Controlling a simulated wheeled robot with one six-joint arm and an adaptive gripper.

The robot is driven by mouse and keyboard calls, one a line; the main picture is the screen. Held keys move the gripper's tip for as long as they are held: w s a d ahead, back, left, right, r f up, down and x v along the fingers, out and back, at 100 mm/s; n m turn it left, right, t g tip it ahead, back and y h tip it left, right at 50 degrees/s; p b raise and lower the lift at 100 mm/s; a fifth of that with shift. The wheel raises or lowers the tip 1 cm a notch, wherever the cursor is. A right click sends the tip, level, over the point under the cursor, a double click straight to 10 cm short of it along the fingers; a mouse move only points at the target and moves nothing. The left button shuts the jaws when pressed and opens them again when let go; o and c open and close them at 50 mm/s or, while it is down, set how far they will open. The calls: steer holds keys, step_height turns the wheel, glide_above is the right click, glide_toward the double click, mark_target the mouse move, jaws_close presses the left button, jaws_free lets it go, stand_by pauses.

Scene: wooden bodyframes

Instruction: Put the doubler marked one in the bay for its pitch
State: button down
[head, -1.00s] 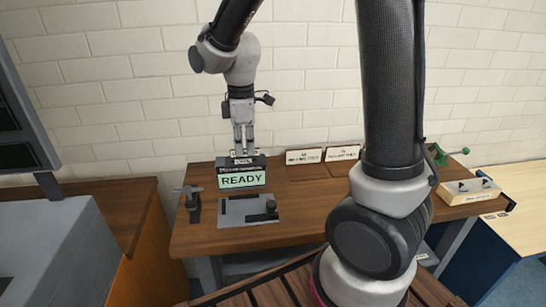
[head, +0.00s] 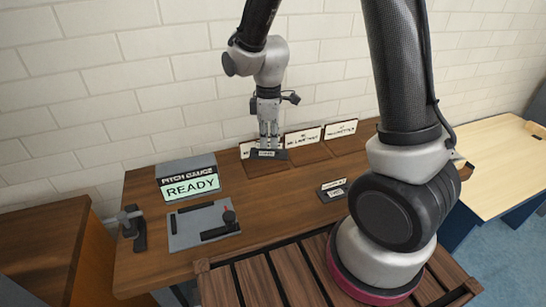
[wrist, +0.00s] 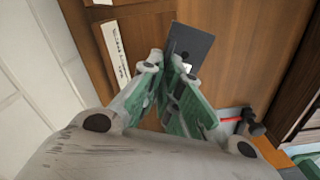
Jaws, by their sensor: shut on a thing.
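My gripper (head: 268,141) points down over the back of the wooden bench and is shut on a dark doubler (head: 267,155) with a small white label. The label is too small to read. In the wrist view the doubler (wrist: 193,42) extends past the fingertips (wrist: 172,62). Bays with upright white signs line the back of the bench: a left sign (head: 246,148) partly behind my gripper, a middle sign (head: 303,141) and a right sign (head: 341,130). The held doubler is in front of the left sign; I cannot tell whether it touches the bench.
The pitch gauge (head: 188,183) reads READY, left of my gripper. A grey fixture plate (head: 203,226) with a red-tipped knob lies in front of it. A small dark clamp (head: 131,228) stands at left. Another dark labelled piece (head: 332,190) lies at centre right.

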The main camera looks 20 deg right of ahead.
mark_target(269, 148)
steer(key=shift+f, duration=3.1)
steer(key=shift+f, duration=0.15)
steer(key=c, duration=1.6)
jaws_free()
steer(key=shift+c, duration=0.2)
step_height(269, 148, up, 12)
steer(key=shift+r, duration=0.25)
steer(key=s+d+r+m+t, duration=0.2)
steer(key=s+d+r+m, duration=0.4)
steer(key=s, duration=0.3)
steer(key=s+d+r+m+t, duration=0.2)
steer(key=s+d+r+m, duration=0.5)
steer(key=s+d+r, duration=0.1)
steer(key=shift+s+r, duration=0.6)
steer(key=shift+s, duration=0.55)
